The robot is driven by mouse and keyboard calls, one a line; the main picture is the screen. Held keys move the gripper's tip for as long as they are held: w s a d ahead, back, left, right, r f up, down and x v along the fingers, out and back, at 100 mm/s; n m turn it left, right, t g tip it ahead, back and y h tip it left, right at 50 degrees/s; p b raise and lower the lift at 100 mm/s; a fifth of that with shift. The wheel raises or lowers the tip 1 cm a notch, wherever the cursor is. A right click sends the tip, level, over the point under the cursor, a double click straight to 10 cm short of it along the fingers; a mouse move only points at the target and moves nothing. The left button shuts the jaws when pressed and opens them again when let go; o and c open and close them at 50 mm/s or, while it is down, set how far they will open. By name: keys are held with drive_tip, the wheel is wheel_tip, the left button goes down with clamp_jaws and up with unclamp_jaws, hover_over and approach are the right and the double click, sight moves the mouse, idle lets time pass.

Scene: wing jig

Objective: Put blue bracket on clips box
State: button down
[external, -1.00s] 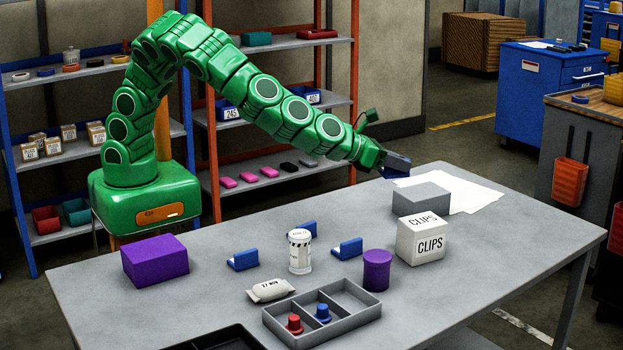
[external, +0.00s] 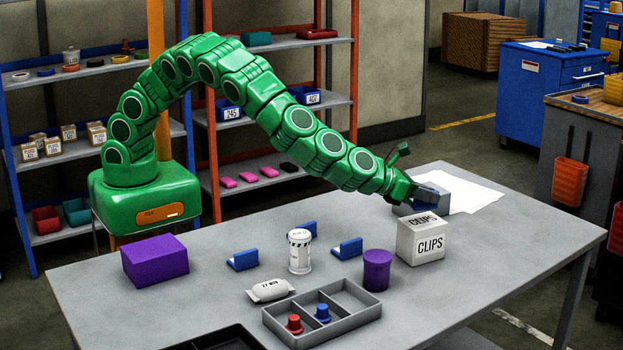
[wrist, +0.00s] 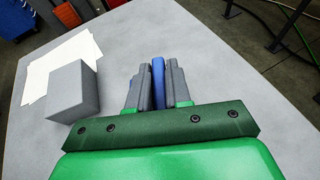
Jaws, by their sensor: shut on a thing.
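My gripper (wrist: 158,82) is shut on a blue bracket (wrist: 158,75), whose narrow blue edge shows between the grey fingers in the wrist view. In the external view my gripper (external: 428,191) is low at the far right of the table, just behind and above the clips box. The held bracket is hard to make out there. The clips box (external: 420,244) is a white cube lettered CLIPS, upright on the table. It does not show in the wrist view. I cannot tell whether the bracket touches it.
A grey block (external: 404,209) stands behind the clips box, close to my gripper; it also shows left in the wrist view (wrist: 72,95). White paper (external: 466,190) lies behind. A purple cylinder (external: 377,270) stands left of the clips box. Several other blue brackets (external: 347,248) lie mid-table.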

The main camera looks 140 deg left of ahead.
sight(421, 206)
drive_tip(key=shift+w+a+f, duration=0.15)
drive_tip(key=shift+w+f, duration=0.05)
drive_tip(key=shift+f, duration=1.55)
drive_tip(key=shift+f, duration=0.1)
drive_tip(key=c, duration=1.1)
unclamp_jaws()
drive_tip(key=shift+o, duration=0.2)
drive_tip(key=v, duration=1.2)
